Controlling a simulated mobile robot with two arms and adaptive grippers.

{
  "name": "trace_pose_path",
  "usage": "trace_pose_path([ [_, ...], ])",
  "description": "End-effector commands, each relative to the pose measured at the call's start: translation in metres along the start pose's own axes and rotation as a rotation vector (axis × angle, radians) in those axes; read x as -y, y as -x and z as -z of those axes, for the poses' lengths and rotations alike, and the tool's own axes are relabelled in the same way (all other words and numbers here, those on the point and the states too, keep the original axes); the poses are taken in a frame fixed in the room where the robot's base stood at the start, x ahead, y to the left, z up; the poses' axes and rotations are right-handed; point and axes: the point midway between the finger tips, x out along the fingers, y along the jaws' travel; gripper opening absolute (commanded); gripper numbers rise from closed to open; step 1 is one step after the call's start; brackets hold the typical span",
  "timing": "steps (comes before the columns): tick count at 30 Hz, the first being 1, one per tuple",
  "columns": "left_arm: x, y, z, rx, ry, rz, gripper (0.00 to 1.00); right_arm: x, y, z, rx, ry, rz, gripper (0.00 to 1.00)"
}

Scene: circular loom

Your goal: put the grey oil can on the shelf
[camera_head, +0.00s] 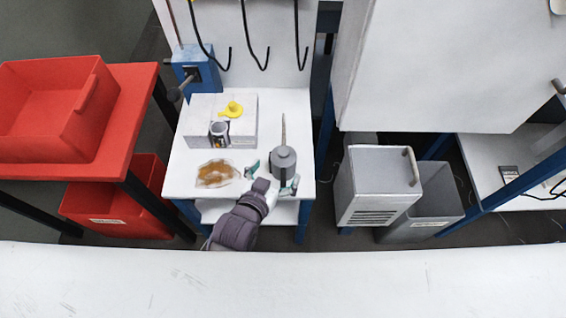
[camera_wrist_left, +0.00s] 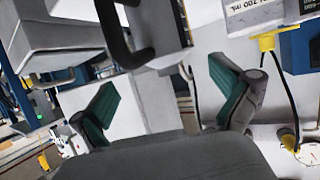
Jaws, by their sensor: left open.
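The grey oil can (camera_head: 283,164) stands upright on the right part of the white bench top, its thin spout pointing up and away. My left gripper (camera_head: 271,178) is open at the near side of the can, one green-tipped finger at the can's left and the other at its front right. I cannot tell whether they touch it. In the left wrist view the two fingers (camera_wrist_left: 168,98) are spread, and I cannot make out the can between them. A white lower shelf (camera_head: 284,213) shows under the bench top, partly hidden by my arm. My right gripper is not in view.
A white raised block (camera_head: 196,105) on the bench carries a yellow funnel (camera_head: 232,109), with a small tin (camera_head: 219,132) at its front. A brown oily patch (camera_head: 216,174) lies left of my gripper. Black hooks (camera_head: 262,60) hang behind; red bins (camera_head: 60,115) stand left, a grey cabinet (camera_head: 375,190) right.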

Motion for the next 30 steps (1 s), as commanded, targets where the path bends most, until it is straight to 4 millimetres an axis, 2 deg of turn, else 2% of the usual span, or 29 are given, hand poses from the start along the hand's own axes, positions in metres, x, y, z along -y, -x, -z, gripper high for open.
trace_pose_path([
  [8, 0.002, -0.023, 0.001, -0.001, 0.000, 0.000, 1.00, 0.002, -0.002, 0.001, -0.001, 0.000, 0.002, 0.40],
  [15, 0.007, -0.058, 0.000, -0.001, 0.001, 0.000, 1.00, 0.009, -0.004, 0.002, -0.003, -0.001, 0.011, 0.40],
  [25, 0.007, -0.064, -0.001, 0.000, 0.001, 0.000, 1.00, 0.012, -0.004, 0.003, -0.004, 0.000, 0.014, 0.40],
  [30, 0.007, -0.064, -0.001, 0.000, 0.001, 0.000, 0.72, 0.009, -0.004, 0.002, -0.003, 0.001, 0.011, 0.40],
])
